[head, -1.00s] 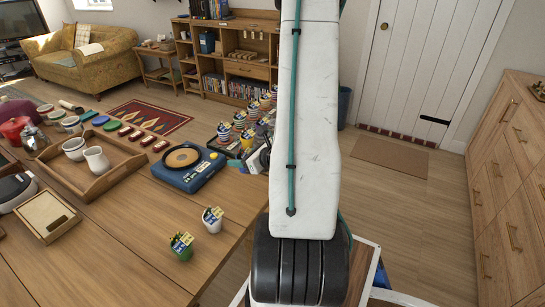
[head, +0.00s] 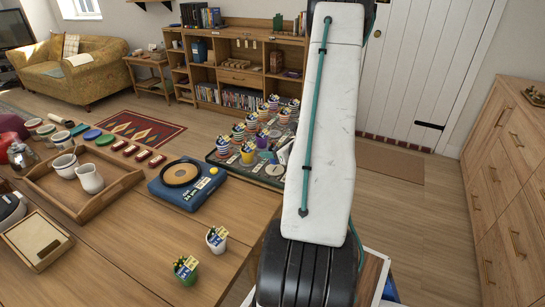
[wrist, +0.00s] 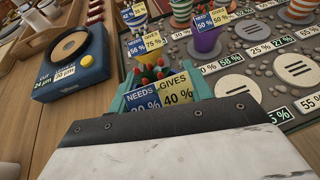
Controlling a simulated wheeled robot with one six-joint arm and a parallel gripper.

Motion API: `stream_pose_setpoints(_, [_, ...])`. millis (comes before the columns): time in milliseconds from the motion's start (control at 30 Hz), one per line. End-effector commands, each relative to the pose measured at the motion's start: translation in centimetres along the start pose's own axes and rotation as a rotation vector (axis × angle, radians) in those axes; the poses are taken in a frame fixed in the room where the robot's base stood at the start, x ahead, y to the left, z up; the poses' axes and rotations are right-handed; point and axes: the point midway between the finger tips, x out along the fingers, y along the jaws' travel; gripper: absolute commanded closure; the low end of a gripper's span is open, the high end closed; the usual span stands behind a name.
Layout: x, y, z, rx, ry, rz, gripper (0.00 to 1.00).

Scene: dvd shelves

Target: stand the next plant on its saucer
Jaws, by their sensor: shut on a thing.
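My gripper (wrist: 162,82) shows in the wrist view with its teal fingers shut on a plant (wrist: 148,73). The plant has red and green tips and a blue and yellow tag reading needs 20 %, gives 40 %; its pot is hidden. My arm hides most of the gripper in the head view. A yellow pot (wrist: 147,54) and a purple pot (wrist: 206,41) stand beyond the held plant.
The tray (head: 232,171) holds several striped pots at the table's far right edge. A blue record player (head: 187,183) is just left of it. A green pot (head: 185,270) and a white pot (head: 216,239) stand on the near table. A wooden tray (head: 110,200) holds jugs.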

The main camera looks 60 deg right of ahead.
Motion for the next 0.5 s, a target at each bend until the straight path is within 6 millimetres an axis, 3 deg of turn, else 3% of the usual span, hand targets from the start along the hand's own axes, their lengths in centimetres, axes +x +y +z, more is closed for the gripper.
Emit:
stream_pose_setpoints(133, [0.5, 0.0, -0.3, 0.0, 0.001, 0.007, 0.78])
stream_pose_setpoints(367, [1.6, -0.1, -3.1, 0.002, 0.001, 0.005, 0.78])
stream_pose_setpoints(500, [1.6, -0.2, -3.2, -0.001, -0.001, 0.003, 0.78])
